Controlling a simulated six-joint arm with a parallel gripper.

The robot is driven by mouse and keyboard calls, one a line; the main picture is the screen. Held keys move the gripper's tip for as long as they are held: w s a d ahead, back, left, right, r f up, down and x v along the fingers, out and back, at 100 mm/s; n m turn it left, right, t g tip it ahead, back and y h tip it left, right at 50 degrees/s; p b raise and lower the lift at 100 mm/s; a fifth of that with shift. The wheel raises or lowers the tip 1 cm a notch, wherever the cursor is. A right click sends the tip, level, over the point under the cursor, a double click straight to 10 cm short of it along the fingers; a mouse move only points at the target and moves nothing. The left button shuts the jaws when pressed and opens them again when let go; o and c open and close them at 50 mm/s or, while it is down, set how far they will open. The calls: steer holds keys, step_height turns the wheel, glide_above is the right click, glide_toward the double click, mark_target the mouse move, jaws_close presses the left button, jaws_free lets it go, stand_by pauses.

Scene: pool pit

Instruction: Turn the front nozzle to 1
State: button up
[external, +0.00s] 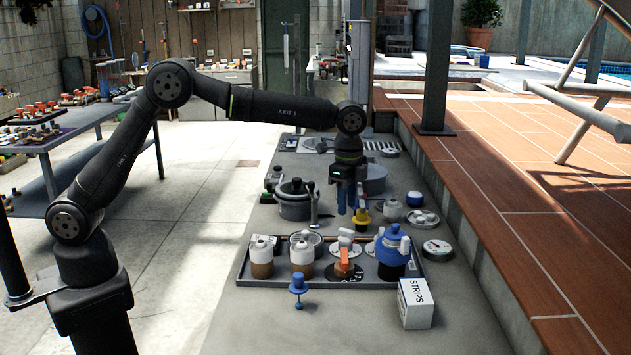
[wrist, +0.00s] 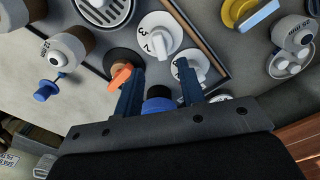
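An orange nozzle (external: 345,258) stands on a dark dial at the front of the black tray (external: 300,283); it also shows in the wrist view (wrist: 120,78), left of my left finger. Its dial numbers are too small or hidden to read. Behind it is a pale nozzle (external: 346,238) on a white dial (wrist: 155,38), where 2 and 3 are readable. Another white dial (wrist: 192,65) lies partly behind my right finger. My gripper (external: 347,205) points down above and behind the tray. Its blue fingers (wrist: 160,88) are apart and hold nothing visible.
A blue-topped jug (external: 392,250) stands right of the nozzles. Two brown-and-white bottles (external: 262,256) (external: 302,256) stand left. A blue float (external: 298,283) and a STRIPS box (external: 415,303) sit in front. A grey pot (external: 294,203) and a yellow-topped item (external: 362,212) stand behind the tray.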

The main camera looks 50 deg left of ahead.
mark_target(346, 230)
step_height(346, 230, up, 11)
steer(key=shift+f, duration=0.15)
steer(key=shift+f, duration=0.1)
stand_by(0.4)
step_height(346, 230, down, 17)
steer(key=shift+f, duration=0.2)
stand_by(0.4)
